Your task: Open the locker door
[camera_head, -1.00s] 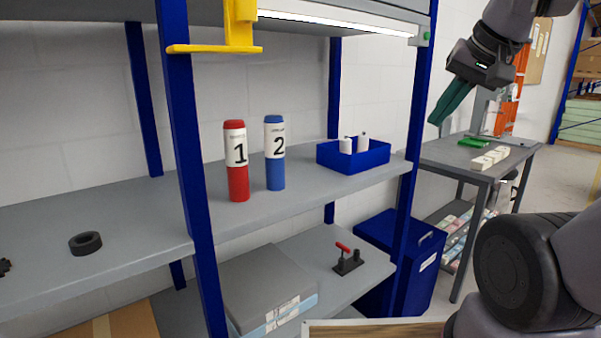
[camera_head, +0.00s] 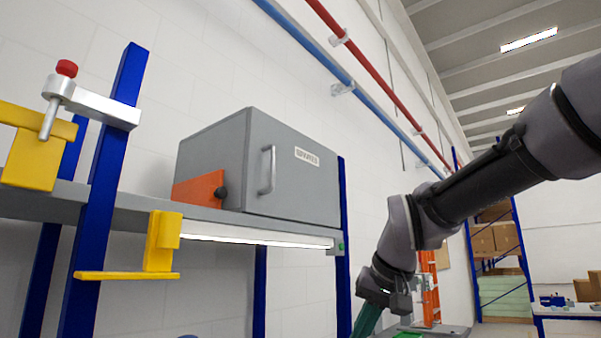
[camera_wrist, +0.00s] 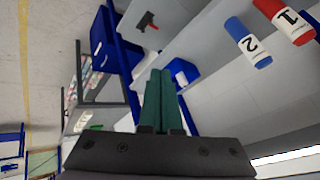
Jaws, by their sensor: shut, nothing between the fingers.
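A grey locker (camera_head: 245,165) stands on the top shelf in the head view. Its door (camera_head: 300,175) faces right and looks closed, with a vertical grey bar handle (camera_head: 267,170) near its left edge and a small label above. My gripper (camera_head: 366,318) is low and to the right of the locker, well apart from it, and its tips run out of the head view. In the wrist view my gripper's green fingers (camera_wrist: 158,95) lie together with nothing between them. The locker is not in the wrist view.
An orange block (camera_head: 198,190) with a black knob sits against the locker's left side. Blue uprights (camera_head: 345,230) and a yellow bracket (camera_head: 160,242) frame the shelf.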

